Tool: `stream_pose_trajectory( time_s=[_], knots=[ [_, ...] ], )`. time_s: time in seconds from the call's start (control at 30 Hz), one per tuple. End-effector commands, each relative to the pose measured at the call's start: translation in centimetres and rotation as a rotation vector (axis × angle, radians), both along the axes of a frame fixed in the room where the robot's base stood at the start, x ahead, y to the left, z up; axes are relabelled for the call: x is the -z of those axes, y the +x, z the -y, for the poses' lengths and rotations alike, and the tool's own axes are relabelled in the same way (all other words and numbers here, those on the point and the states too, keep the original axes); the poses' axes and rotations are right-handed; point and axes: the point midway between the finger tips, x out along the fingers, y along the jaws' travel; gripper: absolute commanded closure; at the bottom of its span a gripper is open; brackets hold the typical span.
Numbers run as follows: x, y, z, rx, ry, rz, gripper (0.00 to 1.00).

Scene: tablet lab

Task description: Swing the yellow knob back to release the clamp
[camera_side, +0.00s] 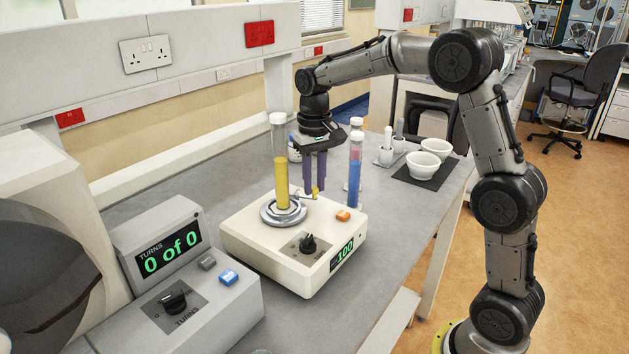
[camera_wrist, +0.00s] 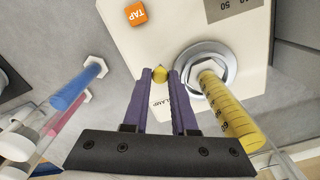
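The yellow knob (camera_wrist: 160,75) is between the fingertips of my gripper (camera_wrist: 161,73) in the wrist view. The fingers are drawn close together and the knob fills the space between them, with no clear gap. In the side view my gripper (camera_side: 315,188) points straight down at the knob (camera_side: 315,191), at the right of the clamp (camera_side: 283,213). The clamp is a round metal ring on the cream machine (camera_side: 265,254). A tall cylinder of yellow liquid (camera_side: 281,172) stands upright in it. The lettering by the knob is partly hidden by a finger.
An orange TAP button (camera_side: 343,215) and a black dial (camera_side: 308,243) are on the machine. A turns counter (camera_side: 171,252) stands at front left. White bowls (camera_side: 424,165) are farther back.

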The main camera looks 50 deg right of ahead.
Motion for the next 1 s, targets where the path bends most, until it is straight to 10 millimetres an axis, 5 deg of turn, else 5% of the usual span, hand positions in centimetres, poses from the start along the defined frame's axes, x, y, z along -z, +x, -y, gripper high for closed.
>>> stream_pose_trajectory(
  time_s=[0.17, 0.57, 1.0],
  knots=[
    [-0.1, 0.0, -0.1, -0.001, 0.002, 0.001, 0.45],
    [-0.7, 0.1, 0.0, -0.002, 0.001, 0.003, 0.45],
    [-9.3, 0.1, 0.0, -0.002, 0.000, 0.007, 0.45]
  ],
)
